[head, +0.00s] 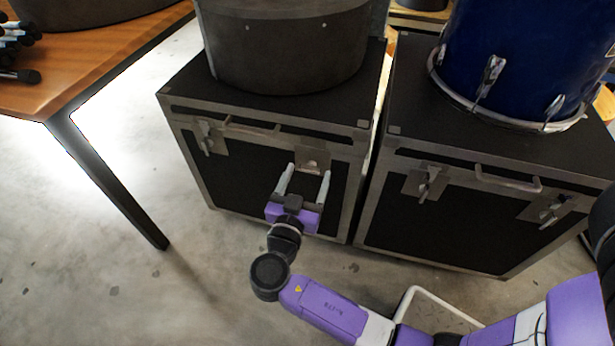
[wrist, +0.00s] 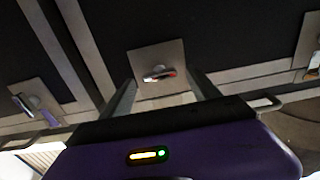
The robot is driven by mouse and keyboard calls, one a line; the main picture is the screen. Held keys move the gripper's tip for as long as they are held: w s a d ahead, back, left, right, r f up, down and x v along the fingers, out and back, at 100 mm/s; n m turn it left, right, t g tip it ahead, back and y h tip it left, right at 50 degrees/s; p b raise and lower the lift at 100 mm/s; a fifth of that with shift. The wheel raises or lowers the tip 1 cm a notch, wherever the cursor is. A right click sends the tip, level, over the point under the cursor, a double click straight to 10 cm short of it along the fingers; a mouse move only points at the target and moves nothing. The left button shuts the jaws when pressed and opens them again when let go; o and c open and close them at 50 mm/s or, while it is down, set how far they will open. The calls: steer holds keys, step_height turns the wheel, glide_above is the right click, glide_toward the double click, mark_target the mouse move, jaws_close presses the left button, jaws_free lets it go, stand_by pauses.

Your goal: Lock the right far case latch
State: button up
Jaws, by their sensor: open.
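My gripper (head: 308,170) is open and empty, in front of the left case (head: 239,177). Its two fingers point at this case's right latch (head: 313,157), a small metal lever on a square plate.
The right case (head: 450,222) stands close beside, with two latches (head: 428,183) (head: 548,211) and a handle (head: 508,180). A grey drum (head: 285,50) and a blue drum (head: 520,60) stand on the cases. A wooden table (head: 85,60) is at left; floor in front is clear.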

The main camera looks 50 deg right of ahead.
steer(key=shift+w+d, duration=0.1)
steer(key=shift+d, duration=0.2)
steer(key=c, duration=1.4)
steer(key=shift+o, duration=0.2)
